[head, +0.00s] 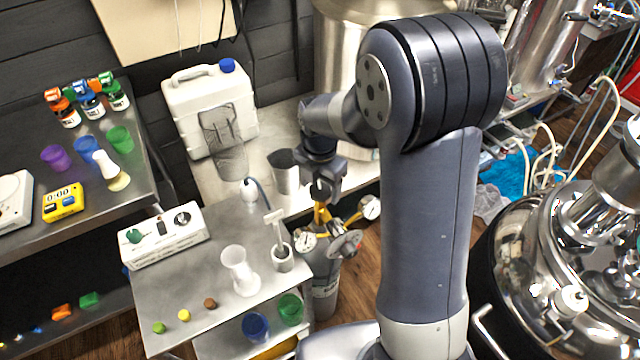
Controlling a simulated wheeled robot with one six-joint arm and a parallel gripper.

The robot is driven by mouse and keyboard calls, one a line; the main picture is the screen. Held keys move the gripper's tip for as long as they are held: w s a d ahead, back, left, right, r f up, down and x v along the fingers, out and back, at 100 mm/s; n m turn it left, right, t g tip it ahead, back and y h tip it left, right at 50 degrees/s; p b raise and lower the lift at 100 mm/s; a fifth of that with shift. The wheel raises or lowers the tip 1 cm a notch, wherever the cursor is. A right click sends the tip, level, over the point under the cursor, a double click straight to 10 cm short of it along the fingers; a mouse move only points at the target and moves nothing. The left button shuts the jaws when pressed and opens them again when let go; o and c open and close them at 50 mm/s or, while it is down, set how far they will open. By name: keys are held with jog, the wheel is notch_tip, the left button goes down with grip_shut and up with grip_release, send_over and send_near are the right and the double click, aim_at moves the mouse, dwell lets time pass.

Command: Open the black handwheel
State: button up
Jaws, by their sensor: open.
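A grey gas cylinder (325,292) stands on the floor beside the front steel table. On top of it are yellow brass fittings (323,214), a left gauge (304,243) and a right gauge (370,207). A dark grey round part (345,244) faces forward between the gauges; I cannot tell whether it is the black handwheel. My gripper (325,195) points down just above the brass fittings, with its jaws apart. It hides part of the valve top, and contact cannot be told. Nothing shows held in it.
The front table (190,318) holds a white control box (165,236), a white flask (239,270) and small coloured pieces. A white jug (210,105) and a metal cup (284,170) stand behind. A shiny steel vessel (540,270) is at right. Wooden floor shows between.

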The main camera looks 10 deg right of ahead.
aim_at(320, 189)
jog(key=shift+r, duration=0.1)
notch_tip(320, 189, up, 11)
jog(key=shift+f, duration=0.2)
dwell(0.4)
notch_tip(320, 189, down, 11)
jog(key=shift+r, duration=0.1)
dwell(0.4)
